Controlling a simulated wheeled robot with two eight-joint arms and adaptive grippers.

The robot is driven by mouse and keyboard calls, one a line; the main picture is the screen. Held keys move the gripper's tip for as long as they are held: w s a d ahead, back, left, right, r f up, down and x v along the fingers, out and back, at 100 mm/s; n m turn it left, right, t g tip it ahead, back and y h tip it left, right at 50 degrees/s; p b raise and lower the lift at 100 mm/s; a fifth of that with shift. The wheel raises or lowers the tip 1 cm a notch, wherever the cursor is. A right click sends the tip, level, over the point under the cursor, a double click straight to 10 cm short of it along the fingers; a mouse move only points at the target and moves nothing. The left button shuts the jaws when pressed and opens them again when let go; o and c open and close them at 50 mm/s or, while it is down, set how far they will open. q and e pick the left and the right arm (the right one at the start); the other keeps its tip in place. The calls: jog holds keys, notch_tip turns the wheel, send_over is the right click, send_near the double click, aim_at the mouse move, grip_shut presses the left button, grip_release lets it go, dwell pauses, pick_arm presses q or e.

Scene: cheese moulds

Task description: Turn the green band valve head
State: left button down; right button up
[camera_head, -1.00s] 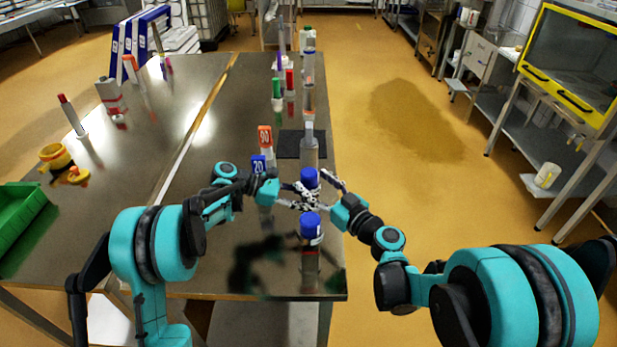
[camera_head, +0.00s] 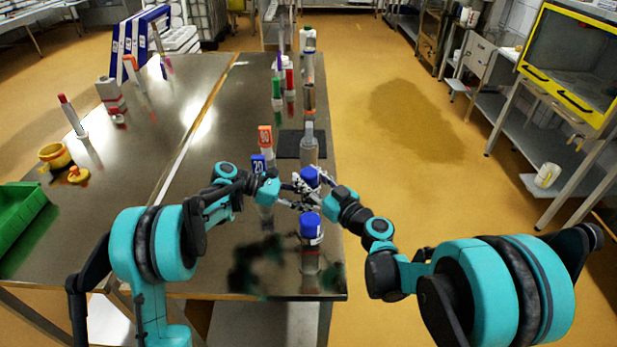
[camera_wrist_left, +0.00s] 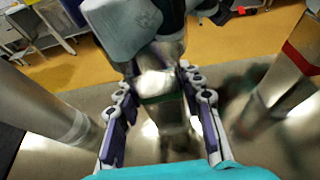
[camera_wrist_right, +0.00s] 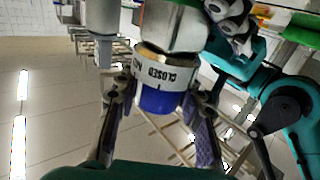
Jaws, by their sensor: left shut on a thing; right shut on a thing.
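The gripped valve has a blue head (camera_head: 309,177) near the right edge of the table. In the right wrist view its blue cap (camera_wrist_right: 160,101) sits below a white collar (camera_wrist_right: 164,72) printed "CLOSED". My right gripper (camera_head: 318,182) is shut on this head from the right, with one finger on each side (camera_wrist_right: 157,95). My left gripper (camera_head: 294,200) is lower, shut around the metal valve body (camera_wrist_left: 158,82). A green band (camera_wrist_left: 162,98) shows on that body between its fingers. The fingers partly hide the valve in the head view.
A second blue-headed valve (camera_head: 310,224) stands just in front of the grippers. A grey-topped valve (camera_head: 309,137) stands behind on a dark mat (camera_head: 287,150). The table's left part has free room.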

jog(key=shift+n+g+y, duration=0.3)
jog(key=shift+y, duration=0.1)
jog(key=n+g+y, duration=0.3)
jog(key=g, duration=0.1)
jog(key=shift+w, duration=0.1)
pick_arm(q)
jog(key=shift+s, duration=0.1)
pick_arm(e)
jog(key=n+g+y, duration=0.1)
jog(key=n+g, duration=0.1)
jog(key=g, duration=0.1)
jog(key=n+g+y, duration=0.2)
jog(key=n+g, duration=0.1)
jog(key=g, duration=0.1)
jog(key=shift+a, duration=0.1)
jog(key=shift+s+n+g, duration=0.2)
jog(key=shift+n+g, duration=0.1)
jog(key=shift+g, duration=0.1)
jog(key=o, duration=1.2)
jog(key=s+d, duration=0.1)
jog(key=d, duration=1.1)
jog(key=shift+s, duration=0.2)
